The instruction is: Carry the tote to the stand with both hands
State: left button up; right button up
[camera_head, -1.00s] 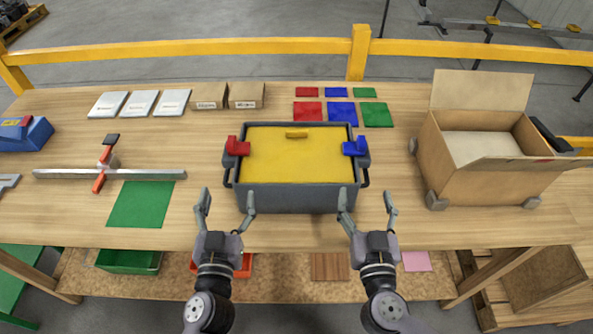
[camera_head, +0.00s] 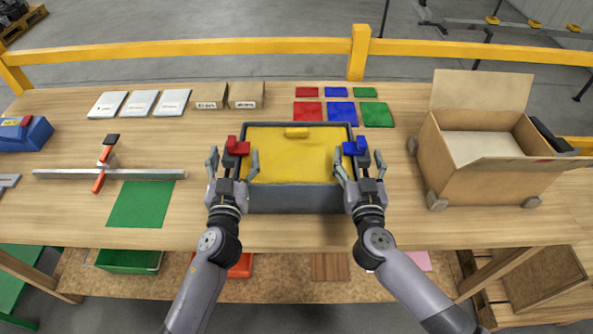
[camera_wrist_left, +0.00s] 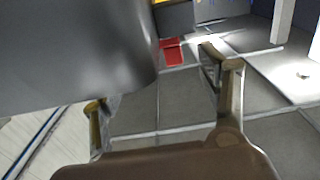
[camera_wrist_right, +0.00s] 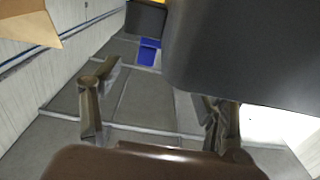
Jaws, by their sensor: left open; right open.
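The grey tote (camera_head: 295,200) stands upright on the wooden table, with a yellow top (camera_head: 292,160). A red latch piece (camera_head: 237,147) is on its left side and a blue one (camera_head: 355,147) on its right. My left gripper (camera_head: 233,163) is open at the left side, one finger outside and one over the tote. My right gripper (camera_head: 361,163) is open at the right side in the same way. The side handles are mostly hidden by the grippers, so contact cannot be told. Red shows in the left wrist view (camera_wrist_left: 172,52), blue in the right (camera_wrist_right: 149,50). I cannot identify the stand.
An open cardboard box (camera_head: 480,165) stands on the right. A green mat (camera_head: 141,204) and a metal bar with a clamp (camera_head: 70,174) lie on the left. Coloured cards (camera_head: 340,112) and small boxes (camera_head: 246,95) lie behind. A yellow rail (camera_head: 200,48) runs along the back.

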aim_at(239, 147)
pick_arm(q)
jog(key=w, duration=0.5)
jog(key=shift+w, duration=0.4)
pick_arm(e)
jog(key=w, duration=0.5)
jog(key=shift+w, duration=0.4)
pick_arm(q)
jog(key=shift+c, duration=0.5)
pick_arm(e)
jog(key=shift+c, duration=0.5)
